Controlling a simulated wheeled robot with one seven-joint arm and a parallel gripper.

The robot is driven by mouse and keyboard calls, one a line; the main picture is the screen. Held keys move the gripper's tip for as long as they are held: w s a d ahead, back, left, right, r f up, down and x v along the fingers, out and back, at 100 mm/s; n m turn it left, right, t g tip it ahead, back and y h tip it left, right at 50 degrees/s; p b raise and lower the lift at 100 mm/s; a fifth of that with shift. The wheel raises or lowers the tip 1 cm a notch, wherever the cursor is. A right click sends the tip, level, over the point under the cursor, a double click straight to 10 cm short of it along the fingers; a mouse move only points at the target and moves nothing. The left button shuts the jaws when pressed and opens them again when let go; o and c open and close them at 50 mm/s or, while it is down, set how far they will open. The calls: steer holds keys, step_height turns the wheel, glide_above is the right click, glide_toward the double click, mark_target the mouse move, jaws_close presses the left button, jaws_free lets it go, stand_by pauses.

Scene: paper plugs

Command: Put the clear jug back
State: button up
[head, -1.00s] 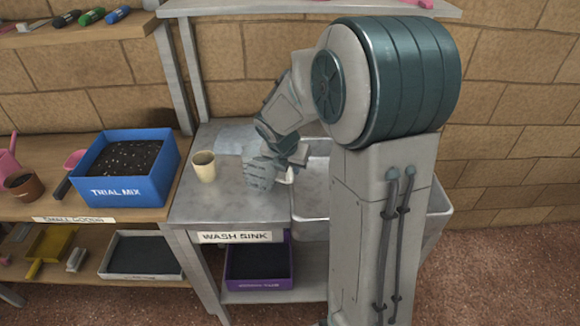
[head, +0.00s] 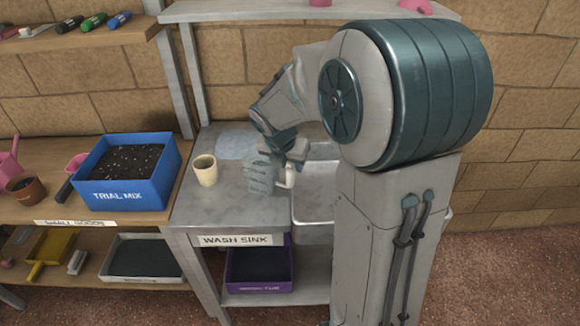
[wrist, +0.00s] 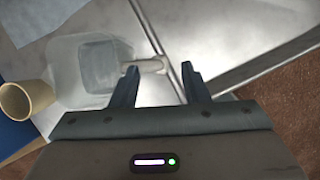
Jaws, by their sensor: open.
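The clear jug (head: 260,177) stands on the metal top of the wash sink bench, left of the basin, and its pale handle (head: 289,176) points right. In the wrist view the jug (wrist: 92,62) is seen from above, with its handle (wrist: 150,66) reaching toward the gap between my fingertips. My gripper (wrist: 160,76) is open, one finger on each side of the handle's line. I cannot tell whether a finger touches it. In the head view my arm partly covers this area and the fingers are hard to make out.
A beige cup (head: 205,171) stands just left of the jug, and a pale blue cloth (head: 236,140) lies behind. The sink basin (head: 315,190) is to the right. A blue trial mix tub (head: 130,185) sits on the left bench. A shelf (head: 270,12) runs above.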

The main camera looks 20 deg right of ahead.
steer(key=v, duration=0.7)
steer(key=s+a+m+y, duration=0.3)
steer(key=s+m, duration=1.6)
steer(key=m, duration=0.9)
steer(key=shift+a+f+p, duration=0.3)
steer(key=shift+a+p, duration=0.05)
